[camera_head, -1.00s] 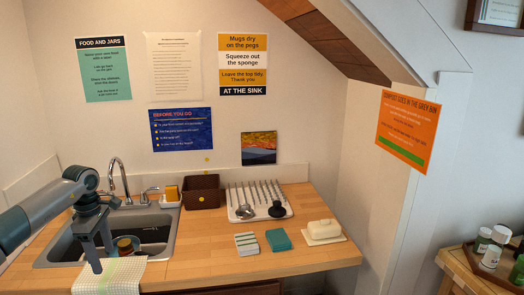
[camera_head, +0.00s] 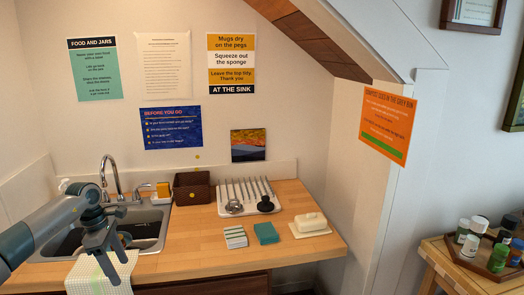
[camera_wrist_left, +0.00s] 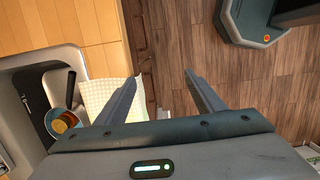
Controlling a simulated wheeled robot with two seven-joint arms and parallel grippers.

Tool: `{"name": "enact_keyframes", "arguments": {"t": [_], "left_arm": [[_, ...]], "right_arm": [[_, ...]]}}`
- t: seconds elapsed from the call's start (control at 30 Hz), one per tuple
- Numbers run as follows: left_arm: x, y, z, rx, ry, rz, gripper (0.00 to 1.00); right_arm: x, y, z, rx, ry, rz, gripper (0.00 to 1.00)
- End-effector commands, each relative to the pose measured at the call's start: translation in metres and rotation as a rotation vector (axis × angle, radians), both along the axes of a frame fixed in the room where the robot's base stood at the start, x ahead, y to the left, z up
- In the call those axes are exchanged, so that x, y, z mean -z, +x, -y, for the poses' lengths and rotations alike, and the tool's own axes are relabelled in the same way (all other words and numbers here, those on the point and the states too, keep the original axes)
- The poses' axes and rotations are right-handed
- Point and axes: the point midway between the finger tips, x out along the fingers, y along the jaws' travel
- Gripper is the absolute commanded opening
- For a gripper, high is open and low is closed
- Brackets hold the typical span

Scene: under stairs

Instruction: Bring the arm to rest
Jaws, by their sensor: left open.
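My left arm (camera_head: 45,228) comes in from the left in the head view. Its gripper (camera_head: 115,268) hangs in front of the sink, pointing down, with its fingers apart and nothing between them. In the left wrist view the open fingers (camera_wrist_left: 159,77) are above the floor, just beyond the counter's front edge. The checked cloth (camera_wrist_left: 102,92) lies at the counter edge beside the left finger. My right gripper is not in view.
The sink (camera_head: 150,222) holds a bowl with something orange in it (camera_wrist_left: 65,122). On the counter (camera_head: 190,238) are a brown basket (camera_head: 190,188), a drying rack (camera_head: 226,211), sponges (camera_head: 266,233) and a butter dish (camera_head: 310,225). A tray table (camera_head: 438,251) stands at right.

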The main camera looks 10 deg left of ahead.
Motion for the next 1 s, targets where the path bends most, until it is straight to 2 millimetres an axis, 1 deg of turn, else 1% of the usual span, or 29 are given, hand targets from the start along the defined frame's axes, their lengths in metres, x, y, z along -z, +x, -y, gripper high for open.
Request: {"name": "enact_keyframes", "arguments": {"t": [0.03,0.17,0.23,0.27,0.37,0.4,0.47,0.5,0.57,0.6,0.63,0.67,0.7,0.77,0.8,0.87,0.9,0.97,1.0], "left_arm": [[0.010,0.002,0.009,-0.011,-0.029,0.000,0.62],[0.033,0.008,0.039,-0.057,-0.128,0.004,0.62],[0.048,0.011,0.058,-0.092,-0.195,0.003,0.62],[0.055,0.013,0.068,-0.112,-0.230,0.003,0.62],[0.086,0.017,0.108,-0.207,-0.377,-0.009,0.62],[0.100,0.019,0.127,-0.259,-0.448,-0.018,0.62],[0.122,0.022,0.155,-0.358,-0.564,-0.038,0.62],[0.135,0.024,0.172,-0.431,-0.643,-0.055,0.62],[0.155,0.026,0.194,-0.551,-0.754,-0.084,0.62],[0.169,0.027,0.207,-0.637,-0.825,-0.108,0.62],[0.180,0.028,0.215,-0.704,-0.877,-0.127,0.62],[0.190,0.028,0.222,-0.773,-0.926,-0.148,0.62],[0.206,0.027,0.229,-0.871,-0.989,-0.177,0.62],[0.230,0.025,0.237,-1.026,-1.077,-0.224,0.62],[0.248,0.022,0.240,-1.135,-1.130,-0.256,0.62],[0.277,0.016,0.242,-1.305,-1.202,-0.307,0.62],[0.299,0.009,0.241,-1.424,-1.243,-0.342,0.62],[0.330,-0.003,0.237,-1.598,-1.293,-0.391,0.62],[0.350,-0.012,0.234,-1.707,-1.319,-0.421,0.62]], "right_arm": [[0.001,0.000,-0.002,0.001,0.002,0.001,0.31],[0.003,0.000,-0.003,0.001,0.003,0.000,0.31],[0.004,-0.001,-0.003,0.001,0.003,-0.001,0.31],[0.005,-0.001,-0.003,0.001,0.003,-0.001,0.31],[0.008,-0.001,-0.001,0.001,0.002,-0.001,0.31],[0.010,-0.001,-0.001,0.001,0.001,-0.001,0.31],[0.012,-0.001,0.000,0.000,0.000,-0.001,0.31],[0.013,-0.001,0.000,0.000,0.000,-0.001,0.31],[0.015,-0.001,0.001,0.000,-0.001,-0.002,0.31],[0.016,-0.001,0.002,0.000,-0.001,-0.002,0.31],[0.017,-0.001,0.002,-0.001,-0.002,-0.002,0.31],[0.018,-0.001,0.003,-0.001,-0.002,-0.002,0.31],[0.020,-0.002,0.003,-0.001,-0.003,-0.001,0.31],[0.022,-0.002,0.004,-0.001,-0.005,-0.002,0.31],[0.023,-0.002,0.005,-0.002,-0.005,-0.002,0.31],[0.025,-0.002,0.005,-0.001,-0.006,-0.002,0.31],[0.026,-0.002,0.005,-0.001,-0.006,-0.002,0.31],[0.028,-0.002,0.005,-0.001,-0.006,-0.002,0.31],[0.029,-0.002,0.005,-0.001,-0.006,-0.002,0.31]]}}
